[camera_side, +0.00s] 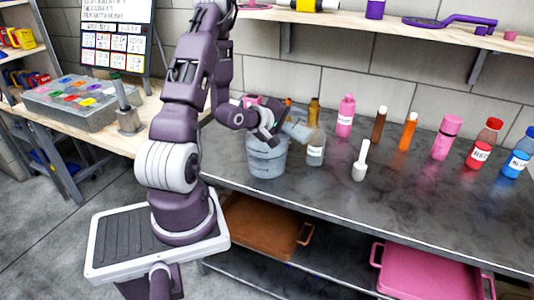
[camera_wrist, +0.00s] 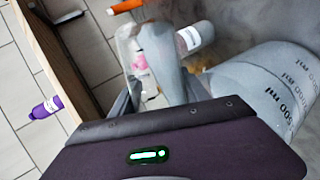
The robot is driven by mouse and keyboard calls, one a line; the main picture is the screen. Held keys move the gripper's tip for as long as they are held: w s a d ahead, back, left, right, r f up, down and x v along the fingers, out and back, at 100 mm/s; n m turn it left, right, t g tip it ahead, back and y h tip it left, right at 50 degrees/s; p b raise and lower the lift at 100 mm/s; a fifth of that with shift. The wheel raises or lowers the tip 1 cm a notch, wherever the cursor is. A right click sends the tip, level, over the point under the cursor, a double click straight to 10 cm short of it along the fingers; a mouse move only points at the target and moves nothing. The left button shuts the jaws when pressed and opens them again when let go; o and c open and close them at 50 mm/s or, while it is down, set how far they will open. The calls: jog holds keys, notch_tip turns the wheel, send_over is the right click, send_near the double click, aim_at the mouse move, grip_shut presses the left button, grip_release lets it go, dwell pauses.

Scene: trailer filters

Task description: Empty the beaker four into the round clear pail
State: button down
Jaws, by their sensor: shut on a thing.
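My gripper (camera_side: 274,132) is shut on a clear grey beaker (camera_side: 296,127), which is tilted and held over the right side of the pail's rim. The round clear pail (camera_side: 267,160) stands on the dark bench just below my gripper, upright, with marks on its wall. In the wrist view a large clear vessel with "500 ml" marks (camera_wrist: 262,85), seemingly the pail, fills the right side. A translucent grey form near the fingers there (camera_wrist: 168,65) seems to be the beaker. Its number, its contents and any flow cannot be made out.
A clear labelled bottle (camera_side: 315,150) stands close right of the pail. The bench front is clear. A shelf (camera_side: 370,22) hangs above.

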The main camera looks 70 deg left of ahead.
jog(key=shift+s+a+r+n, duration=0.25)
jog(key=shift+a+n, duration=0.05)
jog(key=shift+a, duration=0.1)
dwell(0.7)
jog(key=shift+f+n+t+h, duration=0.3)
jog(key=shift+n+t+h, duration=0.1)
jog(key=shift+n+t, duration=0.1)
dwell(1.2)
jog(key=shift+s+a+r+n+t+h, duration=0.2)
jog(key=shift+r+n+t+h, duration=0.15)
jog(key=shift+n, duration=0.25)
dwell(0.8)
jog(key=shift+s+a+f+n+t+h, duration=0.1)
jog(key=shift+a+f+n+t+h, duration=0.15)
jog(key=shift+n+t, duration=0.3)
dwell(0.9)
jog(key=shift+s+a+r+n+t+h, duration=0.15)
jog(key=shift+a+r+n+t, duration=0.1)
jog(key=shift+n, duration=0.35)
jog(key=shift+s+a+r+n+t+h, duration=0.15)
jog(key=shift+r+n+t, duration=0.1)
jog(key=shift+n, duration=0.3)
dwell(1.2)
